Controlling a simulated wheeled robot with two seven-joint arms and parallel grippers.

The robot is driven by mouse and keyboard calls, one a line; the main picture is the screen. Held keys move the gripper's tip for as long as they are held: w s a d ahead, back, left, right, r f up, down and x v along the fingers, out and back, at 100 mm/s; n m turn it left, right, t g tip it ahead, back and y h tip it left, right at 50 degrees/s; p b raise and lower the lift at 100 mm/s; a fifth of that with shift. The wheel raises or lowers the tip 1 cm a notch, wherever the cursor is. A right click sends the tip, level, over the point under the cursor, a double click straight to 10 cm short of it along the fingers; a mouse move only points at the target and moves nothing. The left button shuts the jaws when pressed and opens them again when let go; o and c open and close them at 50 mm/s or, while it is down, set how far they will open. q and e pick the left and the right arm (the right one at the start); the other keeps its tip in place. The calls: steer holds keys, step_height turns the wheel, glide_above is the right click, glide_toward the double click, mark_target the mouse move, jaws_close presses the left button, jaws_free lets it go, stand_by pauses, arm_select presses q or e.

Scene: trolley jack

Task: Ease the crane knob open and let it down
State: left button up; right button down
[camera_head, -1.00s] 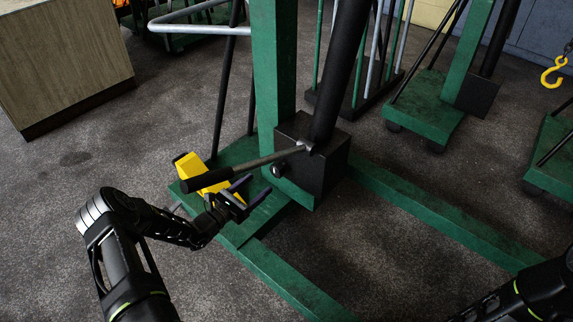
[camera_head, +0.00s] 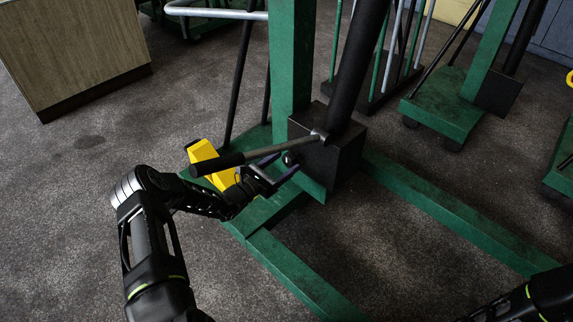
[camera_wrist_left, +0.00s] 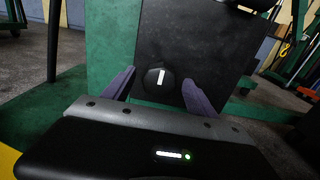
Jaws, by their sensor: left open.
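The crane is green, with a black pump block (camera_head: 332,158) at the foot of its mast. The knob (camera_head: 290,158) is a small dark round piece on the block's face. In the left wrist view the knob (camera_wrist_left: 159,79) shows a white bar mark, upright. My left gripper (camera_head: 279,170) is open, with its purple fingertips at the knob. In the left wrist view the two fingers (camera_wrist_left: 160,90) stand on either side of the knob, apart from it. My right arm shows at the lower right of the head view; its gripper is out of frame.
A pump handle (camera_head: 265,155) with a black grip slants just above my left gripper. A yellow object (camera_head: 206,160) sits on the green base behind it. Green legs (camera_head: 440,215) run along the floor. A wooden cabinet (camera_head: 70,50) stands at the upper left.

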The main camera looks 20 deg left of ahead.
arm_select(q)
steer(key=shift+w+d, duration=0.25)
steer(key=shift+w, duration=0.45)
steer(key=c, duration=1.4)
